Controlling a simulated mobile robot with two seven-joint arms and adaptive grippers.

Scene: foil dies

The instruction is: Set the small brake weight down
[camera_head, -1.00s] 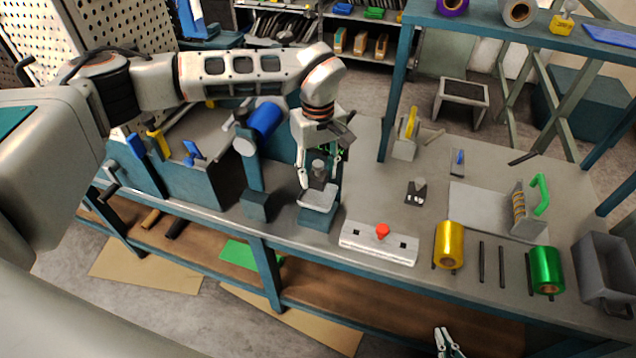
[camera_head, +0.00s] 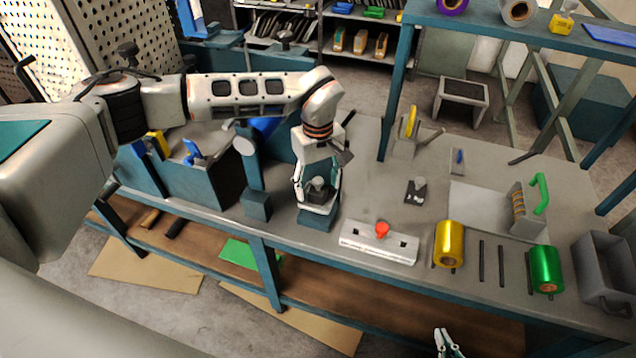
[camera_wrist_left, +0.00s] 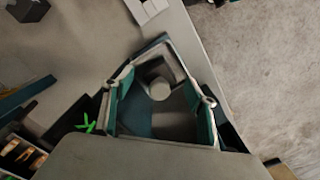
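The small brake weight (camera_head: 318,186) is a grey block with a round knob on top. It appears to rest upright on the teal stand (camera_head: 318,219) near the bench's front edge. My left gripper (camera_head: 317,192) points down over it, one finger on each side. In the left wrist view, the weight's pale knob (camera_wrist_left: 160,88) shows between the widely spread fingers (camera_wrist_left: 163,104), with room to either side. Shadow hides the weight's lower edge. Only the tips of my right gripper (camera_head: 447,345) show at the bottom edge; whether they are open is unclear.
A white plate with a red knob (camera_head: 381,242) lies just right of the stand. A dark piece with a grey knob (camera_head: 417,191) sits behind it. A teal block (camera_head: 257,205) stands to the left. Gold (camera_head: 449,244) and green (camera_head: 545,269) foil rolls are farther right.

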